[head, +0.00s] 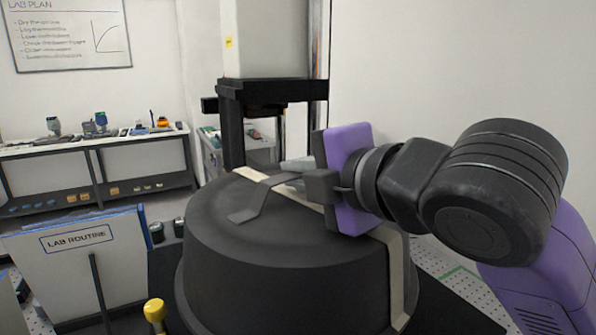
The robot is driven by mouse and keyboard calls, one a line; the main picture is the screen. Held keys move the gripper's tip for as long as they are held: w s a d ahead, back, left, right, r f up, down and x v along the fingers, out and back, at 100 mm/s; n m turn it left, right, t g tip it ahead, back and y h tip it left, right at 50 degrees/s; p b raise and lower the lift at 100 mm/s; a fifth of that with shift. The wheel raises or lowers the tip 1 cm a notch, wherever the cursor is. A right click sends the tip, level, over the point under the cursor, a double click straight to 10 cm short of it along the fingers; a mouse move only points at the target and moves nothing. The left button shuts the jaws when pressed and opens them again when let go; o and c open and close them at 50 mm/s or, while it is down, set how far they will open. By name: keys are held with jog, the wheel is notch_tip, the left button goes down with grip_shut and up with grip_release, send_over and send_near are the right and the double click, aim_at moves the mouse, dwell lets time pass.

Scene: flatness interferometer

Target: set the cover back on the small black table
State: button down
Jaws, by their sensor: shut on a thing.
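The cover (270,225) is a large dark round lid, upright, filling the lower middle of the head view. A dark raised handle (262,198) stands on its top, and a pale strap (397,275) runs across it and down its right side. My gripper (292,174), with a purple body, reaches in from the right. It is shut on the cover's handle, whose gripped part is mostly hidden. A black surface (445,308) shows below and right of the cover; it may be the small black table. The cover's lower edge is partly out of frame, so I cannot tell whether it touches that surface.
A black-framed instrument with a pale upper housing (265,38) stands close behind the cover. A "LAB ROUTINE" board (80,260) and a yellow-topped knob (155,310) are at the left front. A perforated plate (450,270) lies at right. A workbench (95,140) stands far left.

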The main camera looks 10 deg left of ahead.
aim_at(295, 194)
jog(key=shift+f+b, duration=1.15)
jog(key=shift+f, duration=0.5)
jog(key=shift+f+b, duration=0.7)
jog(key=shift+f, duration=0.05)
jog(key=shift+f+b, duration=0.4)
jog(key=shift+f, duration=0.1)
dwell(0.4)
jog(key=c, duration=1.4)
grip_release()
jog(key=shift+f, duration=0.1)
jog(key=shift+b+v, duration=0.75)
jog(key=shift+v, duration=3.2)
